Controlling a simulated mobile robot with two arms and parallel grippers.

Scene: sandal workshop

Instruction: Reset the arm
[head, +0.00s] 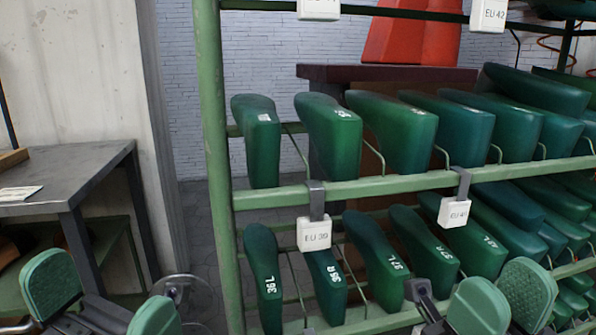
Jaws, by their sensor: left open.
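My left gripper (103,300) is at the lower left, its two green pads wide apart with nothing between them. My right gripper (504,298) is at the lower right, in front of the rack. Its two green pads stand apart in part overlap, with no object seen between them. The arms behind both grippers are mostly out of the picture.
A green metal rack (212,150) holds rows of green shoe lasts (335,135) with white size tags (314,234). A grey metal table (75,170) stands at the left. A narrow strip of floor shows between table and rack. A red object (412,35) stands behind the rack.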

